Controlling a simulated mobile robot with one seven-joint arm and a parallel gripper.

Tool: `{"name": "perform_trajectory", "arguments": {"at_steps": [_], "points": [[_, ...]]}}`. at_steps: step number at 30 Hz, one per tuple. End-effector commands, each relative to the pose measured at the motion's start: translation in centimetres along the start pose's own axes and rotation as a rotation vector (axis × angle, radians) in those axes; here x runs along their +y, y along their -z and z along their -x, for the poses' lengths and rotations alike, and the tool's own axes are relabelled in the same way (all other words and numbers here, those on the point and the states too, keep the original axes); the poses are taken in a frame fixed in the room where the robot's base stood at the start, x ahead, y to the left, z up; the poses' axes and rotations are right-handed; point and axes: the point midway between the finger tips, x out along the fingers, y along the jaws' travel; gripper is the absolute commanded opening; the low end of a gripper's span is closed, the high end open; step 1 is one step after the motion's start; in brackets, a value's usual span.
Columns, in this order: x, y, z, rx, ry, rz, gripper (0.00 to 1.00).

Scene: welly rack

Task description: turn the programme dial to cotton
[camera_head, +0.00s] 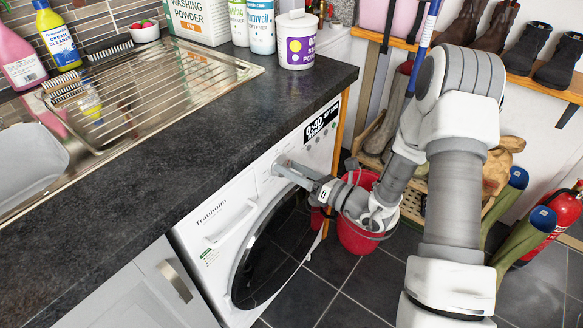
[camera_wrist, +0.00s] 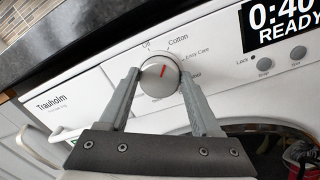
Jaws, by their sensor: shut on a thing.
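The programme dial (camera_wrist: 160,75) is a round silver-white knob with a short red mark on its face. It sits on the front panel of the white washing machine (camera_head: 218,210). In the wrist view, "Off" and "Cotton" are printed above the dial and "Easy Care" to its upper right. I cannot tell exactly which label the red mark points to. My gripper (camera_wrist: 160,80) is shut on the dial, with one grey finger on each side. In the head view my gripper (camera_head: 284,167) reaches the panel below the worktop and hides the dial.
The machine's display (camera_wrist: 283,25) reads 0:40 READY, with small buttons below. The dark worktop (camera_head: 150,165) overhangs the panel and carries a sink and several cleaning products. A red bucket (camera_head: 356,238) stands on the floor by my arm; a rack with boots is behind.

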Motion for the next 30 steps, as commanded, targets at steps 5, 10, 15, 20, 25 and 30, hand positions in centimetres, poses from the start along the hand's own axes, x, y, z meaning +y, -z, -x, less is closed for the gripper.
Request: {"name": "perform_trajectory", "arguments": {"at_steps": [5, 10, 15, 20, 25, 30], "points": [[0.0, 0.2, 0.1, 0.005, 0.001, -0.002, 0.70], [0.0, 0.2, 0.1, 0.004, 0.000, -0.001, 0.95], [0.0, 0.1, 0.0, 0.002, 0.000, 0.000, 0.95], [0.0, 0.0, 0.4, 0.002, 0.001, 0.000, 0.95], [-0.1, -0.1, 2.9, 0.001, 0.006, -0.002, 0.95], [-0.1, -0.1, 7.0, 0.000, 0.007, -0.003, 0.95]]}}
